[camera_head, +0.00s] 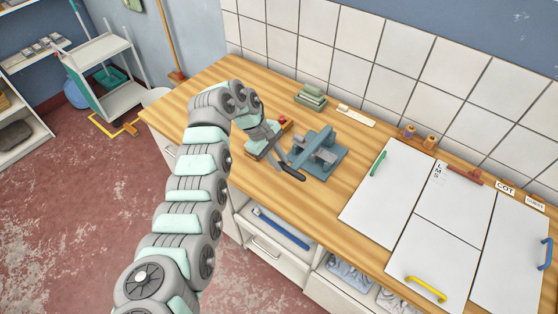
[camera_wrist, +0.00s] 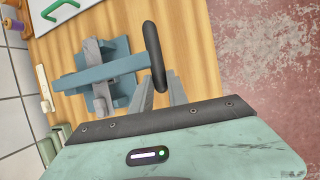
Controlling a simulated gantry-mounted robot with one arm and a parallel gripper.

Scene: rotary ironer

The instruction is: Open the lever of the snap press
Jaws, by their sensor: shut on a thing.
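The snap press (camera_head: 325,155) is a blue-grey device on the wooden worktop, with a paler grey upright part. Its lever ends in a black handle (camera_head: 291,173) on the side towards the worktop's front edge. My gripper (camera_head: 279,161) is at this handle, shut on it. In the wrist view the blue-grey lever arm (camera_wrist: 104,70) crosses the press and meets the black handle (camera_wrist: 154,50). The grey fingers of my gripper (camera_wrist: 161,86) sit on both sides of the handle's lower end. The exact contact is partly hidden.
A red-topped item (camera_head: 285,123) stands behind my wrist, and a green stack (camera_head: 311,97) stands by the tiled wall (camera_head: 320,40). White boards (camera_head: 385,190) with coloured handles lie to the right. Open shelves are below the worktop (camera_head: 215,80).

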